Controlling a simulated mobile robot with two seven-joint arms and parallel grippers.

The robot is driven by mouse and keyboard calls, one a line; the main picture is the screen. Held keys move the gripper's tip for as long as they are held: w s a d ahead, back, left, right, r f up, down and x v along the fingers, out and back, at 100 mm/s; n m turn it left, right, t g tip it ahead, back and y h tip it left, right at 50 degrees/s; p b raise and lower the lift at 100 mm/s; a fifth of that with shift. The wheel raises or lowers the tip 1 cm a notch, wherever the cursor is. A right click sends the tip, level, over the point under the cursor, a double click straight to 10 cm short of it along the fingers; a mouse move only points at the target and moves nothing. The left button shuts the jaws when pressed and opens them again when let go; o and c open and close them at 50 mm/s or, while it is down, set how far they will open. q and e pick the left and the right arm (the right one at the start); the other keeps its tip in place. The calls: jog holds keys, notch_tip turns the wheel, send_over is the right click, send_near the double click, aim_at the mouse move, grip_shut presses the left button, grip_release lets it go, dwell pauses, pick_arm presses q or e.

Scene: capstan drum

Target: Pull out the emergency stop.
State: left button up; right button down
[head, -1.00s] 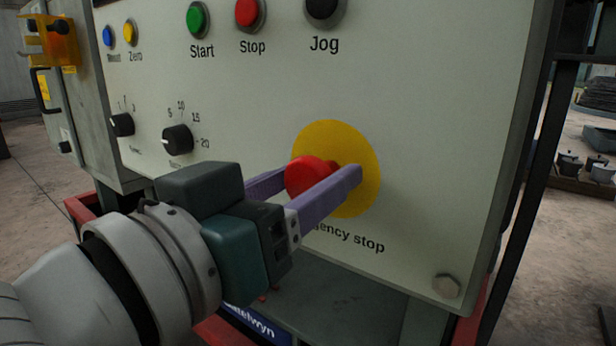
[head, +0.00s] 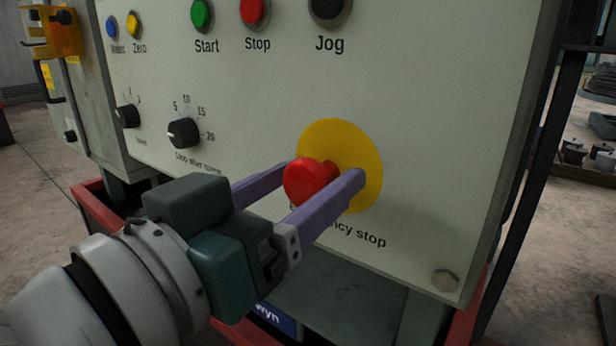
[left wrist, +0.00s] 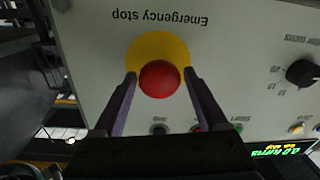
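The emergency stop is a red mushroom button (head: 309,182) on a round yellow plate (head: 360,165) low on the pale control panel. It also shows in the left wrist view (left wrist: 159,79), with the label upside down above it. My left gripper (head: 322,180) has its two purple fingers spread on either side of the red button. Part of the label is hidden behind a finger. My right gripper is not in view.
Above are the green Start button (head: 202,14), the red Stop button (head: 254,11) and the black Jog button (head: 329,9). Two black knobs (head: 184,132) sit to the left. A hex bolt (head: 444,280) is at the lower right corner. A dark post stands right of the panel.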

pick_arm(q)
jog(key=shift+o, duration=0.8)
jog(key=shift+w, duration=0.1)
jog(key=p+v, duration=0.2)
jog(key=v, duration=0.8)
jog(key=shift+p, duration=0.3)
jog(key=shift+d, duration=0.1)
jog(key=s+a+r+n+g+y+p, duration=0.1)
jog(key=a+r+g+y+p, duration=0.15)
jog(key=r+p, duration=0.65)
jog(key=s+a+r+n+g+y+p, duration=0.15)
jog(key=a+r+y+p, duration=0.25)
jog(key=p, duration=0.9)
jog(key=s+a+r+g+y+p, duration=0.25)
jog(key=s+r+g+p, duration=0.2)
jog(key=r+p, duration=0.35)
jog(key=s+a+r+g+y+p, duration=0.1)
jog(key=s+a+r+g+p, duration=0.2)
jog(key=s+r+p, duration=0.5)
jog(key=r+p, duration=1)
jog(key=p, duration=0.2)
jog(key=w+r+p, duration=0.1)
jog(key=r+p, duration=1)
jog(key=p, duration=0.1)
jog(key=w+r+p, duration=0.1)
jog(key=r+p, duration=1)
jog(key=p, duration=0.1)
jog(key=shift+a+r+p, duration=0.15)
jog(key=shift+p, duration=0.2)
